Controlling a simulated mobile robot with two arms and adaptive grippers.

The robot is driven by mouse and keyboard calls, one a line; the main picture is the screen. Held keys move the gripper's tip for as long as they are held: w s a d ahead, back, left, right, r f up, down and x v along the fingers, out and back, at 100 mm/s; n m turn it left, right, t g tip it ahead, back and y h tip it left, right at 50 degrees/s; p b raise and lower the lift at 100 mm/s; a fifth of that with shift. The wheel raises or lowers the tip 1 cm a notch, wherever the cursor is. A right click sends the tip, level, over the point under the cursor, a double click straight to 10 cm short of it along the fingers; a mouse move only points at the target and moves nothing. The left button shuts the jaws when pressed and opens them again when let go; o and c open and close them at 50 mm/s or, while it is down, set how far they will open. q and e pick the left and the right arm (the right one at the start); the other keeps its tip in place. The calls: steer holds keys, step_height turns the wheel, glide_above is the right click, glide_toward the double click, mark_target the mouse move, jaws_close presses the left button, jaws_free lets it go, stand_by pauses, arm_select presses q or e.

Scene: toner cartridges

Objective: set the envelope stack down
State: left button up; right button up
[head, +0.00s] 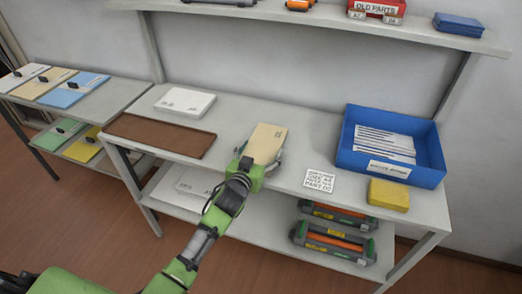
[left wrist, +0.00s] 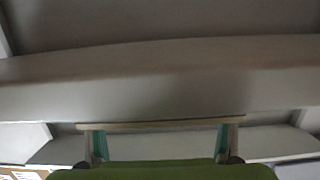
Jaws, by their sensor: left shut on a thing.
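The envelope stack (head: 266,141) is a tan, flat block over the front middle part of the grey table (head: 290,118). My left gripper (head: 260,163) is shut on its near end, with a finger on either side. In the left wrist view the stack shows as a thin tan strip (left wrist: 160,125) spanning the two fingers of my left gripper (left wrist: 161,140). I cannot tell whether its underside touches the tabletop. My right gripper is in neither view.
A brown mat (head: 160,135) and a white stack (head: 185,102) lie to the left. A blue bin (head: 427,174) with white envelopes, a yellow block (head: 389,194) and a printed card (head: 320,180) are to the right. Bare tabletop lies behind the stack. A shelf (head: 330,16) hangs above.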

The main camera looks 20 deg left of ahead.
arm_select(q)
steer(key=shift+f, duration=0.15)
steer(key=o, duration=1.2)
steer(key=shift+r, duration=0.25)
steer(key=shift+s+f, duration=0.1)
steer(key=shift+s, duration=0.2)
steer(key=s, duration=0.3)
steer(key=s+r, duration=0.1)
steer(key=s, duration=0.3)
steer(key=s+r, duration=0.1)
steer(key=s, duration=0.3)
steer(key=shift+s+a+r, duration=0.1)
steer(key=shift+a+r, duration=0.1)
